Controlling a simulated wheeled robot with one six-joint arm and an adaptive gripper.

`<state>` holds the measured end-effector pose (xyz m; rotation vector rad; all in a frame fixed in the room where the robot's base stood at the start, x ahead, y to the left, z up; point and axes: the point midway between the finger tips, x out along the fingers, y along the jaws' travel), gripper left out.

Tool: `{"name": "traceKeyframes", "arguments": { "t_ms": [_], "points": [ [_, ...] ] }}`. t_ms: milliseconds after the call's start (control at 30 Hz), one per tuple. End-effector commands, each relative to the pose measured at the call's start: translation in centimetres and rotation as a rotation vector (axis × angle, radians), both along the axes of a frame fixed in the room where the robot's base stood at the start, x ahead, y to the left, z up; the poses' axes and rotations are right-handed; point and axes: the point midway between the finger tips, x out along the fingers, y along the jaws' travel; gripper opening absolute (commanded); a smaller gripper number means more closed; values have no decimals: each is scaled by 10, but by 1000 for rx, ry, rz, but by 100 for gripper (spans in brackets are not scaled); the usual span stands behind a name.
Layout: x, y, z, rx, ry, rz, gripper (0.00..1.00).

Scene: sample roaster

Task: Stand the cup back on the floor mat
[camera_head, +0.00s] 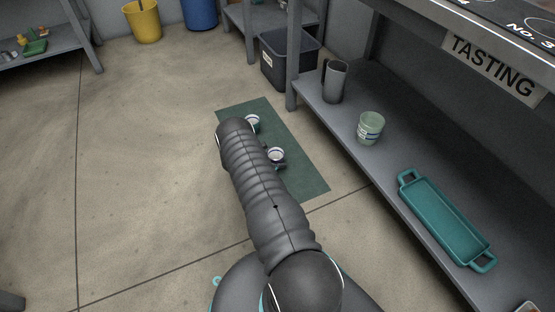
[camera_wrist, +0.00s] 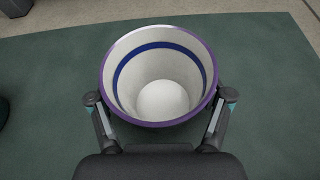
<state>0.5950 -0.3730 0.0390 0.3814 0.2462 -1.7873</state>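The cup (camera_wrist: 160,55) fills the middle of the wrist view, its mouth towards the camera. It is white inside with a blue band and a purple rim. My gripper (camera_wrist: 160,98) has one finger on each side of the cup, close against its wall. In the head view this cup (camera_head: 276,154) looks roughly upright over the green floor mat (camera_head: 305,177). My gripper there (camera_head: 277,160) is mostly hidden by the arm. Whether the cup's base touches the mat is hidden.
A second white cup (camera_head: 253,122) stands on the mat's far part, partly behind my arm. The shelf on the right holds a dark pitcher (camera_head: 336,84), pale green stacked cups (camera_head: 370,128) and a teal tray (camera_head: 485,263). A dark bin (camera_head: 285,62) stands behind the mat. Floor at left is clear.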

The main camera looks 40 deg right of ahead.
Motion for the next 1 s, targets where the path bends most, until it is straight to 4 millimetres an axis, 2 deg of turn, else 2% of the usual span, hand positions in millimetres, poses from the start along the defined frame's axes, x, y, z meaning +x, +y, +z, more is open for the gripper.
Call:
{"name": "traceKeyframes", "arguments": {
  "t_ms": [467,567,1000],
  "points": [
    [0,0,6,0,0,0,94],
    [4,12,9,0,-1,3,94],
    [22,87,41,-1,-2,2,94]
  ]
}}
